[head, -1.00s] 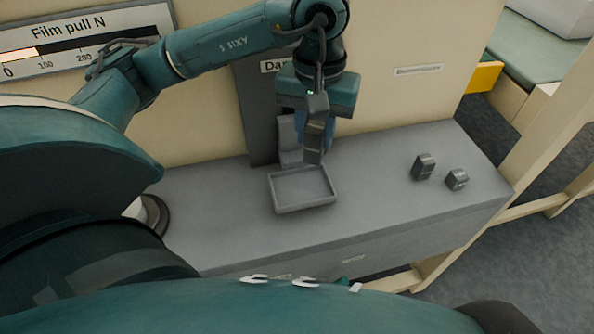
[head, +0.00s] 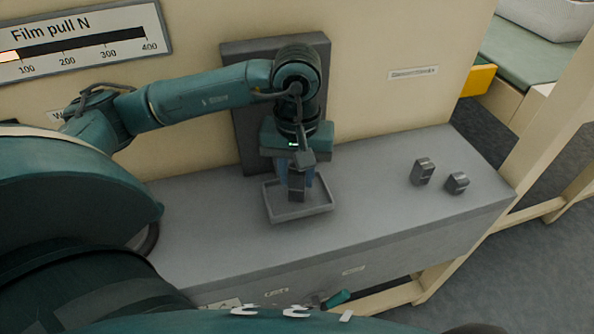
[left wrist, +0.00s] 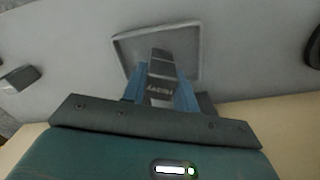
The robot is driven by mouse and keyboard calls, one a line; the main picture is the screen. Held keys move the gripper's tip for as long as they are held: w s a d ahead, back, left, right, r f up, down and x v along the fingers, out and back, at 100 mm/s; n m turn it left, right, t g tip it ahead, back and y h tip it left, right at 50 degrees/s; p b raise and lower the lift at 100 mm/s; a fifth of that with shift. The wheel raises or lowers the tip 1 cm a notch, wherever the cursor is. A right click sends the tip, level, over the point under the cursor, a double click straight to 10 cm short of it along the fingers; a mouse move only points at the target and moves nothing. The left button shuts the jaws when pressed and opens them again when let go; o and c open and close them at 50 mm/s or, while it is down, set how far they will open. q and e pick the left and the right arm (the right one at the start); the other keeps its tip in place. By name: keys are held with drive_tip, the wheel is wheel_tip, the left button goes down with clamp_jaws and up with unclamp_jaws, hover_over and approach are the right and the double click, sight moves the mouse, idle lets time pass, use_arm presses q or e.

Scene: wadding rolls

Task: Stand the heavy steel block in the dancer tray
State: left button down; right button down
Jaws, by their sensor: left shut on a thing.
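The dancer tray (head: 301,213) is a shallow grey tray with a low rim on the grey shelf. My left gripper (head: 298,186) is over it, pointing down, its blue fingers shut on the dark steel block (head: 297,193). In the left wrist view the gripper (left wrist: 161,92) holds the block (left wrist: 161,68), which has upside-down lettering on it, in front of the tray (left wrist: 124,51). The block looks upright within the tray's outline. I cannot tell whether its bottom touches the tray floor. My right gripper is not in view.
A dark grey panel (head: 244,125) rises behind the tray. A film pull gauge (head: 85,45) hangs at the left. Shelf space between tray and small blocks is clear.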

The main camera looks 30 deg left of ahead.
use_arm(q)
drive_tip(key=shift+f+b, duration=0.2)
drive_tip(key=shift+b, duration=0.1)
drive_tip(key=c, duration=1.1)
unclamp_jaws()
drive_tip(key=shift+r, duration=0.1)
wheel_tip(320, 180, up, 12)
drive_tip(key=shift+r+p, duration=0.15)
drive_tip(key=shift+p, duration=0.7)
